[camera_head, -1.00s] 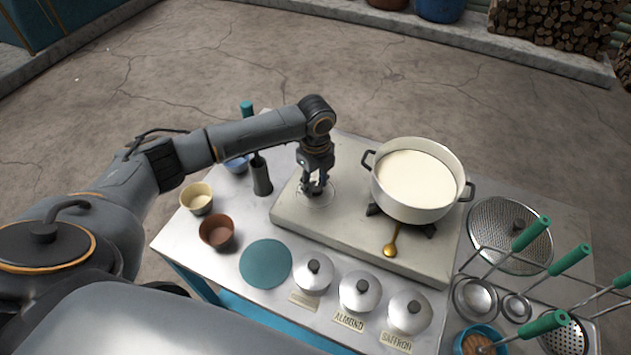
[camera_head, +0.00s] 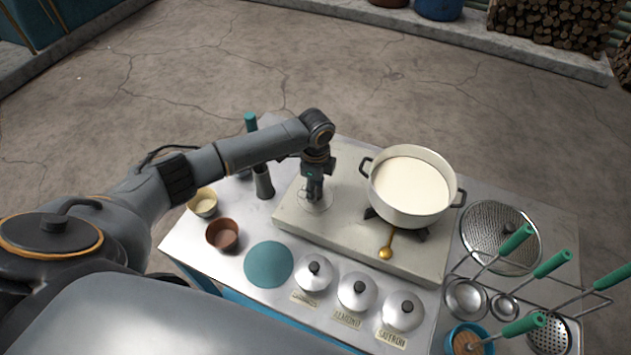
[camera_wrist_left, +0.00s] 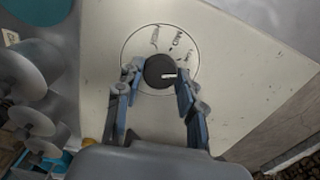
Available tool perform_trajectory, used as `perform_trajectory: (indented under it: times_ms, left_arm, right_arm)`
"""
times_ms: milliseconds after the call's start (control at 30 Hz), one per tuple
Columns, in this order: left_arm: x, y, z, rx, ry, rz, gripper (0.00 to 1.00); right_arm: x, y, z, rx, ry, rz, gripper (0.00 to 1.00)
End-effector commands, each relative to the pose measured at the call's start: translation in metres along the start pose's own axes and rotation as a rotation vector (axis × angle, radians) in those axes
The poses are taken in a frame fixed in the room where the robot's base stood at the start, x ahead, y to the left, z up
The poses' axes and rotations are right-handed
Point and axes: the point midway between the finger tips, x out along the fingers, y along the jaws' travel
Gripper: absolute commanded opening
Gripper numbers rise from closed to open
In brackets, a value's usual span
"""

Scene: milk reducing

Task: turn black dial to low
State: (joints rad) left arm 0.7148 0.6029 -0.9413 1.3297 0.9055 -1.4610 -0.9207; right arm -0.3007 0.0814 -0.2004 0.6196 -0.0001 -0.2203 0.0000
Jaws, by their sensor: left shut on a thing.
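The black dial (camera_wrist_left: 159,71) sits in a pale round plate with lettering on the stove's top, seen in the left wrist view. In the head view my left gripper (camera_head: 314,196) points down over the left part of the pale stove (camera_head: 340,228), hiding the dial. My right gripper is not in view.
A white pot of milk (camera_head: 411,185) stands on the burner right of my left gripper. Lidded jars (camera_head: 357,291), a brown bowl (camera_head: 222,235) and a teal mat (camera_head: 269,265) are nearer me.

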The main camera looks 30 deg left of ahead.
Motion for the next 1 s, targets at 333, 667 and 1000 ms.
perform_trajectory:
  times_ms: [333,667,1000]
  left_arm:
    - [-0.002,0.0,0.0,-0.195,0.0,0.001,0.07]
    - [0.0,0.0,0.0,-0.253,0.001,0.0,0.07]
    - [0.0,0.0,0.0,-0.253,0.001,0.0,0.4]
  right_arm:
    - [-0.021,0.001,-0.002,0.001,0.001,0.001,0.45]
    - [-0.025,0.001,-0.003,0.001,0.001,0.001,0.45]
    - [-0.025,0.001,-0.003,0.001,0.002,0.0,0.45]
